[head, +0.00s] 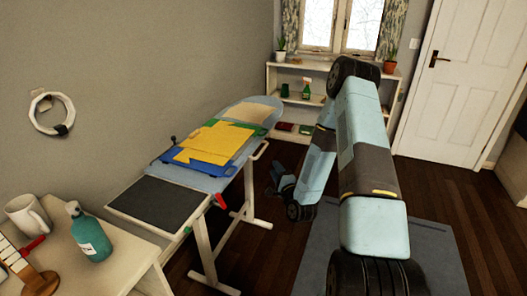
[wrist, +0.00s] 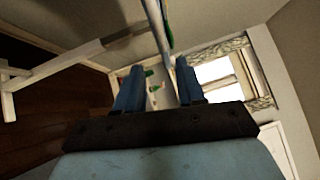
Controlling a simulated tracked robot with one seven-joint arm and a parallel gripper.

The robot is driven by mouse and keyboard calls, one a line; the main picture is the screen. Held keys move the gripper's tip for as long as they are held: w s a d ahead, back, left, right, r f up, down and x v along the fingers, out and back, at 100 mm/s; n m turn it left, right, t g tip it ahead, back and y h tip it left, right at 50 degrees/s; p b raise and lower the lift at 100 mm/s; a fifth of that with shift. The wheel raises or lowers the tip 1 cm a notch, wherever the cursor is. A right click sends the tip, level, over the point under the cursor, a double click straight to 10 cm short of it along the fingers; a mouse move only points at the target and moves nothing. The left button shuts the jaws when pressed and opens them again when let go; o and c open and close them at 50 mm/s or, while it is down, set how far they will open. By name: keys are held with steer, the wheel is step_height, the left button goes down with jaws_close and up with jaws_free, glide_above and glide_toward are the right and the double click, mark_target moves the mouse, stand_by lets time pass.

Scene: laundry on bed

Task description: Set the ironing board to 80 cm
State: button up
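The ironing board (head: 228,178) stands along the left wall on white legs (head: 203,245). A dark pad (head: 160,203) covers its near end. A red lever (head: 220,201) and a small green part (head: 187,231) sit at its near right edge. My gripper (head: 273,181) is to the right of the board, apart from it. In the wrist view my gripper (wrist: 157,85) has its two blue fingers spread with nothing held between them. The board's edge (wrist: 155,28) and a white leg (wrist: 60,68) show beyond the fingers. No height reading is legible.
Yellow (head: 212,142), blue and green folded cloths lie on the board. A side table (head: 120,262) with a mug (head: 27,215) and teal bottle (head: 90,235) is at the near left. A shelf (head: 325,100) stands under the window. Dark floor (head: 440,190) is clear at right.

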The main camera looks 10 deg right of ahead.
mark_target(263, 150)
steer(key=w, duration=0.4)
steer(key=w+a+r, duration=0.1)
steer(key=w, duration=0.4)
steer(key=w+a, duration=0.1)
steer(key=w, duration=0.3)
steer(key=shift+w+r, duration=0.15)
steer(key=shift+r, duration=0.25)
jaws_close()
